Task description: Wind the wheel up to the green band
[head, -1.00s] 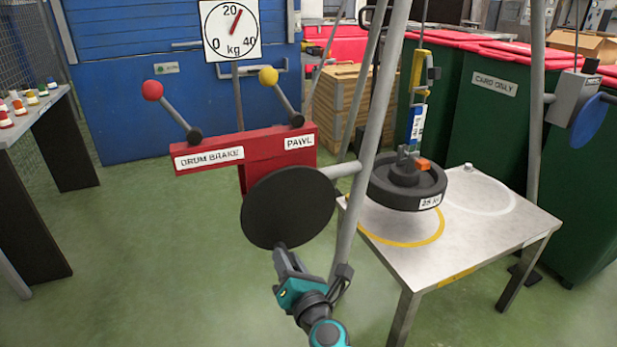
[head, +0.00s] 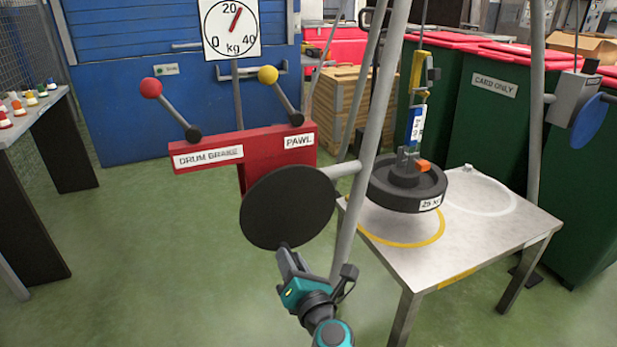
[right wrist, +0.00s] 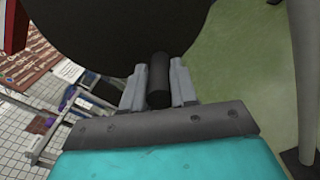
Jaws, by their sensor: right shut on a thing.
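A black crank disc (head: 287,207) stands in front of the A-frame leg, on a shaft running to the right. My right gripper (head: 287,256) is at its lower edge. In the right wrist view the gripper (right wrist: 159,88) is shut on a dark round handle (right wrist: 159,78), in front of the disc. A dark wheel-shaped weight (head: 405,184) with a "25 kg" label hangs from a hook over the steel table (head: 470,250), seemingly just above it. The dial (head: 231,28) needle points a little past 20. I cannot make out a green band. My left gripper is not in view.
A red block labelled DRUM BRAKE and PAWL (head: 260,150) carries a red-knobbed lever (head: 172,110) and a yellow-knobbed lever (head: 287,95). A-frame legs (head: 375,130) stand close to the disc. A side bench (head: 35,125) is at left; the green floor between is clear.

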